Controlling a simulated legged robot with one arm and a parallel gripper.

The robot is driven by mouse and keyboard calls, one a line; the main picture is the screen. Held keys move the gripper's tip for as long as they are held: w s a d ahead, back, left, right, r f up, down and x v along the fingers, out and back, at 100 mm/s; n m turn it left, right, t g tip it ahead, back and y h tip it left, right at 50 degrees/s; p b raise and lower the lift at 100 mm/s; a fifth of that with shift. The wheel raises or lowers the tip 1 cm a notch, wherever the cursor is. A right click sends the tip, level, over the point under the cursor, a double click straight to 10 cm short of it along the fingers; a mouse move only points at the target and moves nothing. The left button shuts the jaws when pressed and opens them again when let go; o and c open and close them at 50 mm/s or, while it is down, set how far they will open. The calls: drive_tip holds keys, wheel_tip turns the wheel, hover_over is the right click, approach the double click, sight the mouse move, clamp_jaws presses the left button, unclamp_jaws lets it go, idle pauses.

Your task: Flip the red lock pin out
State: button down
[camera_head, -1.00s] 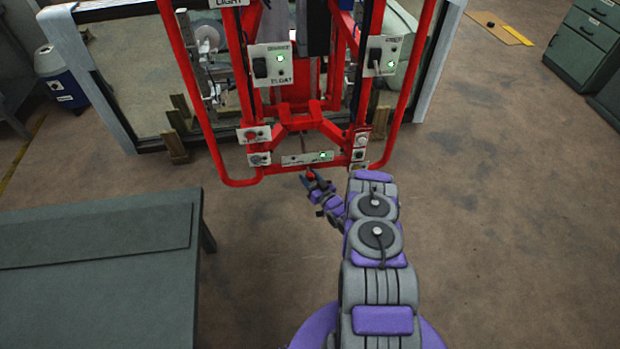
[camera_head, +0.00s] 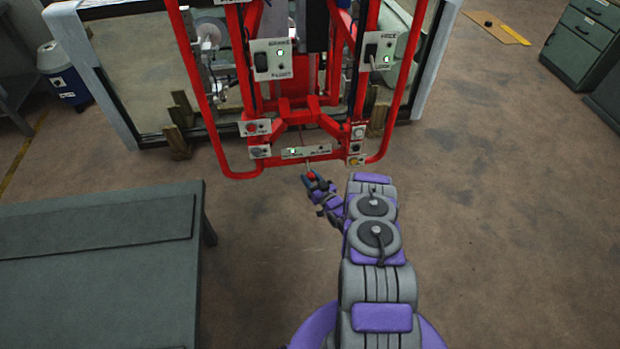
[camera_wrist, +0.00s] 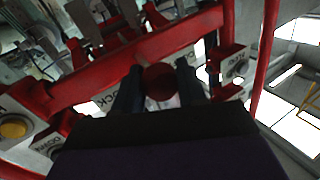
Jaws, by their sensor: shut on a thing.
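The red lock pin's round knob (camera_head: 311,176) is just below the bottom bar of the red frame (camera_head: 240,175). My gripper (camera_head: 312,175) is shut on this knob. In the wrist view the dark red knob (camera_wrist: 160,82) sits between the two dark fingers of my gripper (camera_wrist: 160,88). A thin rod runs from the knob up toward the white lock panel (camera_head: 306,152). A green light is lit at the left end of this panel. Part of its lettering shows behind the fingers in the wrist view.
A switch box (camera_head: 272,60) and another (camera_head: 380,52) are higher on the frame. Small button panels (camera_head: 256,128) flank the lock panel. A grey-green table (camera_head: 100,250) stands at the left.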

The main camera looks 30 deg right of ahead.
drive_tip(key=c, duration=0.7)
unclamp_jaws()
drive_tip(key=shift+s+d+f, duration=0.1)
drive_tip(key=shift+d+f, duration=0.05)
drive_tip(key=shift+f, duration=0.1)
drive_tip(key=shift+o, duration=0.2)
drive_tip(key=shift+a+r, duration=0.1)
drive_tip(key=shift+a, duration=0.1)
drive_tip(key=s+d+p, duration=0.2)
drive_tip(key=s+p, duration=0.2)
drive_tip(key=s, duration=1.3)
drive_tip(key=shift+d, duration=0.25)
